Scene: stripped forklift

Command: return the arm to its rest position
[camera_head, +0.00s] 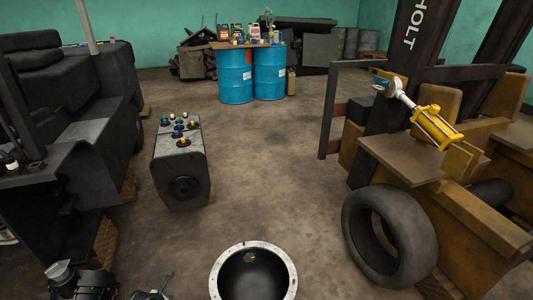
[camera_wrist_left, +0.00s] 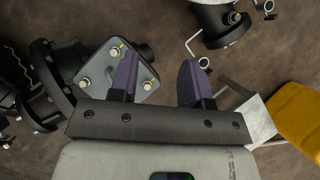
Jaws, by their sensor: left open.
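My left gripper (camera_wrist_left: 159,68) shows in the left wrist view. A grey metal bracket with bolts (camera_wrist_left: 118,72) lies beyond the left finger. I cannot tell whether the finger touches it. I cannot make out my left gripper in the head view. My right gripper is in neither view.
In the wrist view, dark mechanical parts (camera_wrist_left: 55,85) lie left, a round metal part (camera_wrist_left: 222,25) upper right and a yellow piece (camera_wrist_left: 298,112) right. In the head view, a tyre (camera_head: 390,235) leans by the forklift, a grey block (camera_head: 180,163) stands left, and mid-floor is clear.

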